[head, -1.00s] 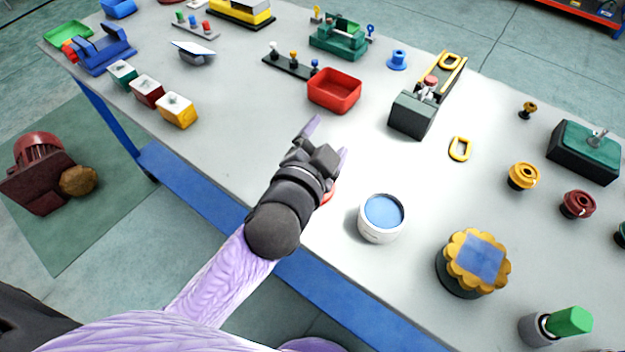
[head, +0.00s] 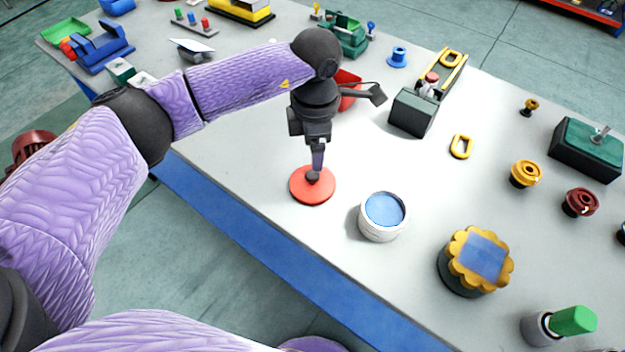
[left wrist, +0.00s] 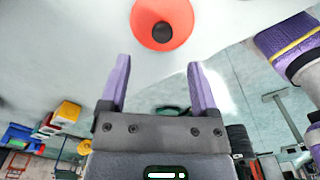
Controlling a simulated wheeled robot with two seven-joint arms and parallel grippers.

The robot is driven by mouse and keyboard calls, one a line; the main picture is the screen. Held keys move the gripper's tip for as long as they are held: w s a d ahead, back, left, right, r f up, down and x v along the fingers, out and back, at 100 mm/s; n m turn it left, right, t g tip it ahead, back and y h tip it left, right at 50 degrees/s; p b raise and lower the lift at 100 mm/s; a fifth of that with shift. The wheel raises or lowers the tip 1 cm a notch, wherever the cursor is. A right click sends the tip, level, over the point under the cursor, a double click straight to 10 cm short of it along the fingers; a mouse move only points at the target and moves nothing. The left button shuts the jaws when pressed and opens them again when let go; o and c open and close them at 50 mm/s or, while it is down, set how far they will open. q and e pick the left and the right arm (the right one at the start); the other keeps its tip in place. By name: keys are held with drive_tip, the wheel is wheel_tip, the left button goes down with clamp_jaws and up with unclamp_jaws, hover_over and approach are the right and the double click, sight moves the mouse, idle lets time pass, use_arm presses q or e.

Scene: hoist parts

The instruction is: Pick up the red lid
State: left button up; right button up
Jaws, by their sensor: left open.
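The red lid (head: 302,192) is a flat disc with a dark knob (head: 312,177) at its centre, lying on the grey table near its front edge. It also shows in the left wrist view (left wrist: 145,22), beyond the fingertips. My left gripper (head: 317,168) points down over the lid in the head view, its fingers lined up edge-on in front of the knob. In the left wrist view my left gripper (left wrist: 158,60) is open and empty, with the knob ahead of the gap between its fingers and apart from them. My right gripper is not in view.
A white round pot (head: 379,230) with a blue top stands just right of the lid. A red tray (head: 348,90) is partly hidden behind my left arm. A dark block (head: 412,113) and a yellow scalloped part (head: 455,262) stand farther right. The table left of the lid is clear.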

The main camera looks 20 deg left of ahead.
sight(312, 174)
use_arm(q)
drive_tip(key=f, duration=0.2)
drive_tip(key=f+b, duration=0.1)
drive_tip(key=f, duration=0.4)
drive_tip(key=shift+s+a+f, duration=0.1)
drive_tip(key=shift+s+a, duration=0.05)
drive_tip(key=shift+s, duration=0.1)
clamp_jaws()
